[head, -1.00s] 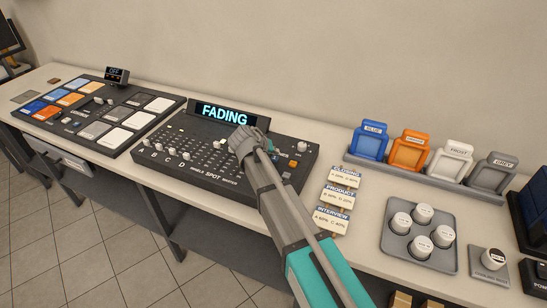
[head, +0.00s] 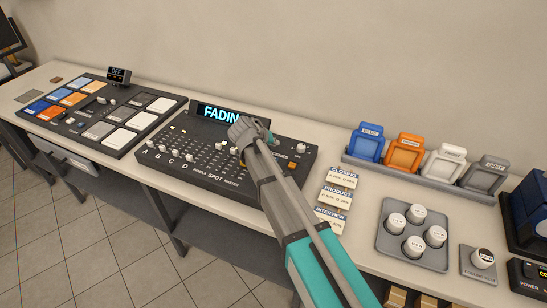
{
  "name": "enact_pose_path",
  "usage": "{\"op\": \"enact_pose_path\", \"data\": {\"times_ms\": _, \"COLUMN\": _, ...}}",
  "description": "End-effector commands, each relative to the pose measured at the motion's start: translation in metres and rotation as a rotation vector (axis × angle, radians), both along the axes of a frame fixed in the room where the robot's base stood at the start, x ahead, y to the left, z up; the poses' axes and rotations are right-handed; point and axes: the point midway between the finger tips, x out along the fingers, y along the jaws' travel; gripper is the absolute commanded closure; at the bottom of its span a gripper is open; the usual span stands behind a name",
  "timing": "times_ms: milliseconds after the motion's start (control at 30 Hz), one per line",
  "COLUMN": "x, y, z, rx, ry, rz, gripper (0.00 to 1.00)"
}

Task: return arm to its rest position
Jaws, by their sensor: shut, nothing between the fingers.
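My gripper (head: 243,130) is above the back middle of the dark lighting console, in front of its display, at the end of my grey and teal arm. It is shut and I see nothing in it. The console (head: 205,183) has white sliders on its left and front, with letters A to D beside some of them. Its display (head: 217,113) reads "FADIN", the end of the word hidden behind my gripper. My forearm also hides part of the console's right half. I cannot tell whether the gripper touches the console.
A pad panel (head: 103,115) stands at left. On the right are labelled cards (head: 336,195), a rack (head: 420,172) of coloured frames, a tray (head: 383,246) with several white knobs, and a small holder (head: 476,268) with one knob. The wall is close behind the bench.

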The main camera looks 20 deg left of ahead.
Motion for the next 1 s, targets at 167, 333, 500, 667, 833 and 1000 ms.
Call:
{"op": "enact_pose_path", "data": {"times_ms": 167, "x": 0.0, "y": 0.0, "z": -0.001, "rx": 0.0, "ry": 0.0, "rz": 0.0, "gripper": 1.0}}
{"op": "enact_pose_path", "data": {"times_ms": 333, "x": 0.0, "y": 0.0, "z": 0.0, "rx": 0.0, "ry": 0.0, "rz": 0.0, "gripper": 1.0}}
{"op": "enact_pose_path", "data": {"times_ms": 500, "x": 0.0, "y": 0.0, "z": 0.0, "rx": 0.0, "ry": 0.0, "rz": 0.0, "gripper": 1.0}}
{"op": "enact_pose_path", "data": {"times_ms": 667, "x": 0.0, "y": -0.001, "z": -0.001, "rx": 0.0, "ry": 0.001, "rz": -0.001, "gripper": 1.0}}
{"op": "enact_pose_path", "data": {"times_ms": 833, "x": 0.0, "y": -0.012, "z": -0.002, "rx": 0.002, "ry": 0.014, "rz": -0.012, "gripper": 1.0}}
{"op": "enact_pose_path", "data": {"times_ms": 1000, "x": 0.001, "y": -0.049, "z": -0.008, "rx": 0.009, "ry": 0.059, "rz": -0.049, "gripper": 1.0}}
